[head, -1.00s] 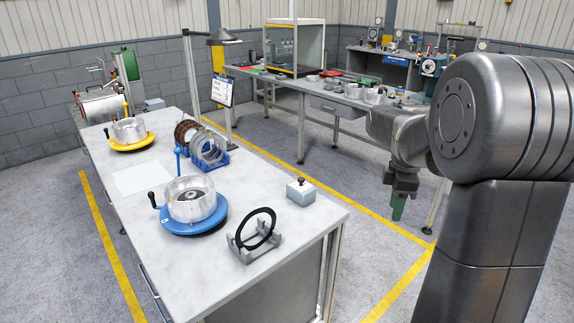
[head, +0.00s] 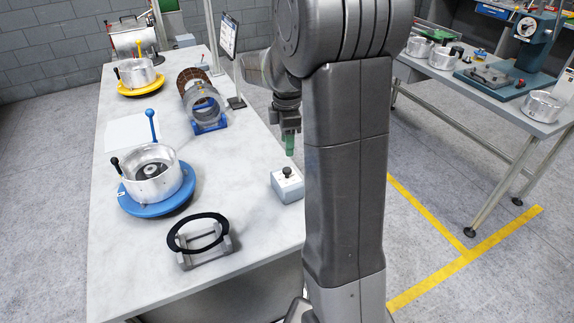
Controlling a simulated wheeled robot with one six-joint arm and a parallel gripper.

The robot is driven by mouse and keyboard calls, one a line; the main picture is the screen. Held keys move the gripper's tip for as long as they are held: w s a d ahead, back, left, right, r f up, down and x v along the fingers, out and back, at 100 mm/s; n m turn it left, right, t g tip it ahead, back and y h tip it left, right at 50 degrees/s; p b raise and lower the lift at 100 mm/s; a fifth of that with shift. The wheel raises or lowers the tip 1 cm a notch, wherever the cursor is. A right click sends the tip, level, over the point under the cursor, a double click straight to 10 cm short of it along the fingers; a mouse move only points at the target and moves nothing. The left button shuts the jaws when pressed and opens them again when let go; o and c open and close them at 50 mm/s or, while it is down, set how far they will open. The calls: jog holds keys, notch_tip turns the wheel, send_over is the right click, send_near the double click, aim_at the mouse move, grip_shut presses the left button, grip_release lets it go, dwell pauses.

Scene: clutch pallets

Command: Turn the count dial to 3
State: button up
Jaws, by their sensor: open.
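A small grey box with a black knob on top (head: 287,185) stands at the right edge of the pale bench (head: 240,150). It looks like the count dial, but its markings are too small to read. My gripper (head: 290,145) points down with green fingertips. It appears just above and behind the knob in the picture, with a visible gap between them. It is open, with nothing seen in it. The gap between the fingers is too small to make out from here.
A blue round pallet (head: 140,207) with a metal drum and upright handles stands left. A black ring on a grey stand (head: 205,247) is in front. A blue rack of rings (head: 210,127) and a yellow pallet (head: 142,89) stand farther back. A second bench (head: 480,95) is at right.

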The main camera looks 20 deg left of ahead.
aim_at(287, 169)
notch_tip(287, 169, down, 9)
jog(key=shift+w+f+p, duration=0.1)
jog(key=shift+f+p, duration=0.1)
jog(key=shift+p, duration=0.25)
jog(key=shift+a, duration=0.1)
jog(key=c, duration=1)
